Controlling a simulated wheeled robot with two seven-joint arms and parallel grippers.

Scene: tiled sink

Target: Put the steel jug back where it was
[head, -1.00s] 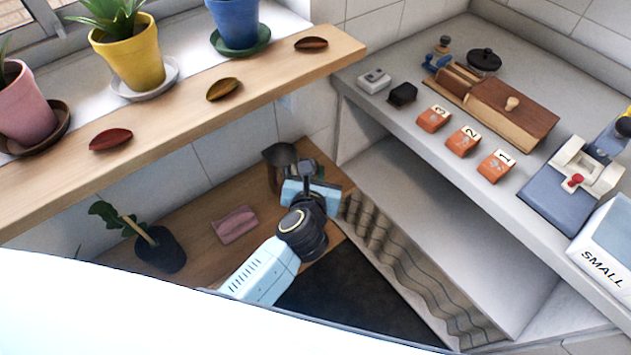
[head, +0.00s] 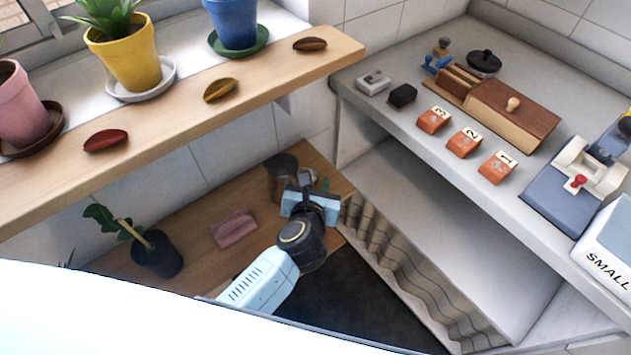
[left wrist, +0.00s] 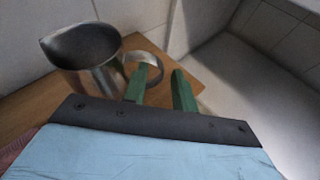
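The steel jug (head: 283,183) is at the back of the wooden ledge (head: 205,218), near the wall corner. It looks upright in the left wrist view (left wrist: 88,62), with its spout to the left and its loop handle (left wrist: 158,66) to the right. My left gripper (head: 306,182) is at the jug's handle. Its two green fingers (left wrist: 164,78) are apart, with a gap between them. The left finger overlaps the handle in the picture, and the handle's outer edge shows in the gap. The jug's base is partly hidden. My right gripper is out of view.
A pink cloth (head: 234,229) and a dark potted plant (head: 157,254) are on the ledge, left of my arm. A shelf with flower pots (head: 130,65) hangs above.

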